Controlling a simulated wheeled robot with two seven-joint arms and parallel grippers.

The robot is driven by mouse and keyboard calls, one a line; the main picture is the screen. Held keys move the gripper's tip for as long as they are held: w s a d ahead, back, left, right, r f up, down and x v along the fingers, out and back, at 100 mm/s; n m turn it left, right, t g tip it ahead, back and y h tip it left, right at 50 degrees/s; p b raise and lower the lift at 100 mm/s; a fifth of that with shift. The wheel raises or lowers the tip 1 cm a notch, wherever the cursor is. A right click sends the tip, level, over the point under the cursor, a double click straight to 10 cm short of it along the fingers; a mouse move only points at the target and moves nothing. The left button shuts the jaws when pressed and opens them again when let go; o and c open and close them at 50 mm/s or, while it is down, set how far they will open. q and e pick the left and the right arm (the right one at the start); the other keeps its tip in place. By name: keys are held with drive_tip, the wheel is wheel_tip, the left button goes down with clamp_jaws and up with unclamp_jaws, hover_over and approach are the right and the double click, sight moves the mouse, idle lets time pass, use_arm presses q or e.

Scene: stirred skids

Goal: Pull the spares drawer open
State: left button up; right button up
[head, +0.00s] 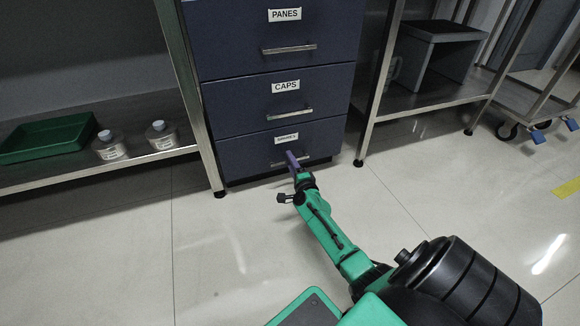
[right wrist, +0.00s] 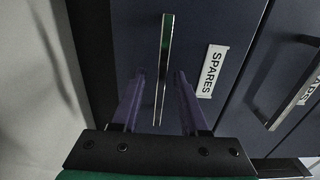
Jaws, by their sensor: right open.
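The spares drawer (head: 240,158) is the lowest of the dark blue drawers and looks shut, flush with the cabinet front. Its label reads SPARES in the right wrist view (right wrist: 213,72). Its silver bar handle (right wrist: 166,60) runs upright in that view. My right gripper (head: 292,159) is in front of this drawer in the head view and hides part of the handle. In the right wrist view its two purple fingers (right wrist: 158,85) are open, one to each side of the handle's line. I cannot tell whether they touch it. My left gripper is not in view.
The caps drawer (head: 240,105) and panes drawer (head: 235,45) above are shut. A shelf on the left holds a green tray (head: 45,152) and two bottles. A metal rack with a grey box (head: 432,60) stands on the right. The floor before the cabinet is clear except for my arm.

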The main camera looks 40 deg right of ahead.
drive_tip(key=shift+w+d, duration=0.1)
drive_tip(key=shift+w, duration=0.25)
drive_tip(key=shift+r, duration=0.1)
clamp_jaws()
idle(1.1)
